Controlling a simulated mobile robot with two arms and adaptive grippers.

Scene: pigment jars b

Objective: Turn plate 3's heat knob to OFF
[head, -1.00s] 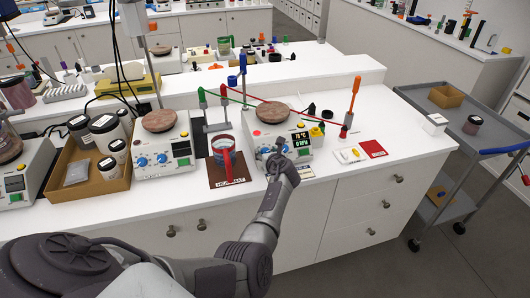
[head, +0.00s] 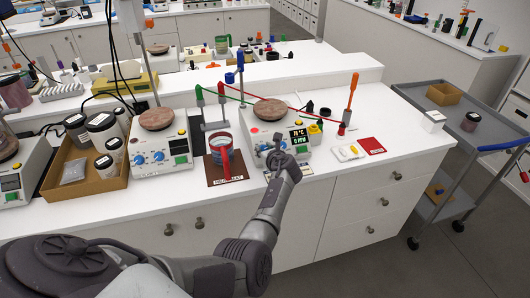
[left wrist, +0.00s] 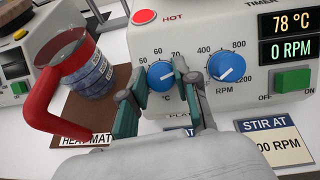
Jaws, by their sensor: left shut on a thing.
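The hot plate under my left gripper (head: 287,158) is white with a round brown top (head: 270,109). In the left wrist view its display (left wrist: 289,36) reads 78 °C and 0 RPM, beside a red HOT light (left wrist: 144,17). The blue heat knob (left wrist: 161,77) has a temperature scale around it. My left gripper (left wrist: 160,82) is shut on this knob, one finger on each side. The blue RPM knob (left wrist: 228,66) is just to the right, apart from the fingers. My right gripper is not in view.
A mug with a red handle (head: 220,155) stands on a brown heat mat (head: 212,180) left of the plate. A STIR AT card (left wrist: 268,135) lies in front. Another hot plate (head: 162,155) and a jar box (head: 85,188) are further left. Red and green cords run behind.

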